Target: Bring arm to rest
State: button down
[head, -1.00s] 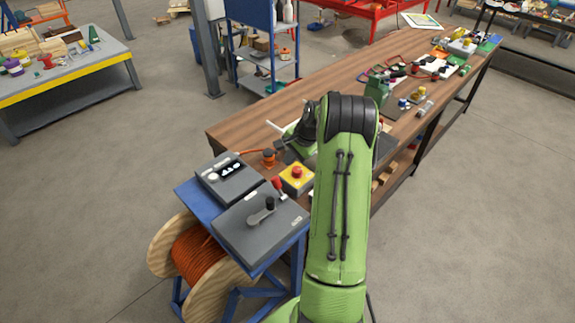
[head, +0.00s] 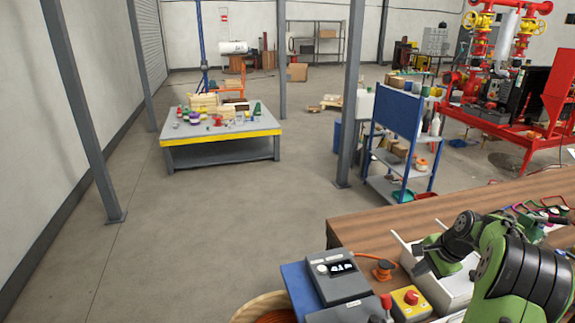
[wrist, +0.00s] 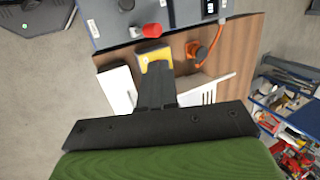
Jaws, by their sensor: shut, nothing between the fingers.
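My green arm is folded at the lower right of the head view, its wrist bent down over the near end of the wooden bench (head: 365,232). Beyond the fingertips is a yellow box with a red emergency button (wrist: 151,31). I cannot tell whether the fingers touch anything.
A grey control box (head: 338,277), the yellow emergency-stop box (head: 411,303) and an orange cable fitting (head: 383,270) stand close to my gripper. A blue shelf cart (head: 398,120) is behind the bench. Open floor (head: 230,215) lies left, before a yellow-edged table (head: 222,140).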

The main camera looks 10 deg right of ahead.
jog(key=s+a+r+n, duration=0.2)
jog(key=a+r+n, duration=0.15)
jog(key=a, duration=0.45)
jog(key=s+a+r+n+h, duration=0.1)
jog(key=s+a+r+n, duration=0.15)
jog(key=a+r, duration=0.35)
jog(key=s+a+r+n, duration=0.1)
jog(key=a+r+n, duration=0.25)
jog(key=a, duration=0.55)
jog(key=s+a+n, duration=0.4)
jog(key=s, duration=0.4)
jog(key=s+a+f+n+t+b, duration=0.1)
jog(key=s+a+n, duration=0.3)
jog(key=s, duration=0.5)
jog(key=shift+s+a+f+b, duration=0.2)
jog(key=shift+a+b, duration=0.1)
jog(key=shift+a, duration=0.2)
jog(key=shift+r, duration=0.1)
